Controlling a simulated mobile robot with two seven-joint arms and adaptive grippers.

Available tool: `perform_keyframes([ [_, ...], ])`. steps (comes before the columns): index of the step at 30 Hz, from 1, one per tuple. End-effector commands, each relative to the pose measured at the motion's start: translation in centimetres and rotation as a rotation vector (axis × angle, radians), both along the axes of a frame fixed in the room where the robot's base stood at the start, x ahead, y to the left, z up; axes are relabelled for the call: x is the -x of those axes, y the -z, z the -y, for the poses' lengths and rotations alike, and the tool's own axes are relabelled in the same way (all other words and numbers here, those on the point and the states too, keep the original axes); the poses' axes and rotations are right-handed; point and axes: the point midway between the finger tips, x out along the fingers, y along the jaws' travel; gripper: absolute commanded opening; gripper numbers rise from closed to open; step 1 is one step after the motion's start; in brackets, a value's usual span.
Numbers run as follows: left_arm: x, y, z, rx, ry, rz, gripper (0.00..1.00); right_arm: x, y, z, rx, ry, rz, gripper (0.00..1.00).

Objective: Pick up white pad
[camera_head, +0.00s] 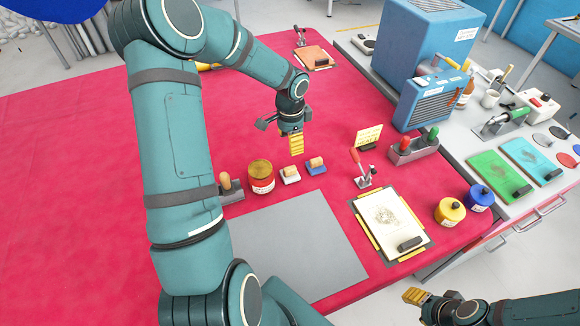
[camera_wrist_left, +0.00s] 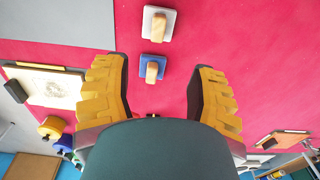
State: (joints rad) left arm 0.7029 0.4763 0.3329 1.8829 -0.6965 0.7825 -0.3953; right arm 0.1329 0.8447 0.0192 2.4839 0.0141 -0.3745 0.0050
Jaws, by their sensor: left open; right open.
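The white pad (camera_head: 290,176), a small white block with a wooden handle, stands on the red cloth left of a similar blue pad (camera_head: 316,168). In the left wrist view the white pad (camera_wrist_left: 158,24) is at the top, and the blue pad (camera_wrist_left: 152,68) is lower, between the finger lines. My left gripper (camera_head: 297,145) is above the cloth, pointing down, just behind the two pads. It is open and empty, its yellow fingers (camera_wrist_left: 160,75) spread wide. My right gripper (camera_head: 413,296) is at the bottom right, past the table edge, holding nothing visible.
A red-and-yellow can (camera_head: 261,176) stands close left of the white pad. A grey sheet (camera_head: 298,245) lies in front. A clipboard (camera_head: 389,222), a red-handled clamp (camera_head: 361,170) and a yellow card (camera_head: 369,136) are to the right. Open cloth lies behind the pads.

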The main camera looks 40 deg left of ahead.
Motion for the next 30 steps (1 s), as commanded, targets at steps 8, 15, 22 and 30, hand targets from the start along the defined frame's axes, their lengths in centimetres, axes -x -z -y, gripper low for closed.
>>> perform_keyframes([
  [8,0.1,5.2,0.1,0.003,0.001,-0.004,0.57,0.0,0.8,0.0,0.002,0.001,-0.001,0.47],
  [15,0.1,7.9,0.0,0.001,0.001,-0.002,0.57,0.0,1.2,0.0,0.003,0.0,-0.001,0.47],
  [22,0.2,9.9,0.1,0.003,0.0,-0.003,0.57,0.0,1.4,-0.1,0.003,0.0,-0.001,0.47],
  [30,0.3,13.1,0.0,0.001,0.0,0.0,0.57,0.1,1.8,-0.1,0.003,-0.002,-0.003,0.47],
])
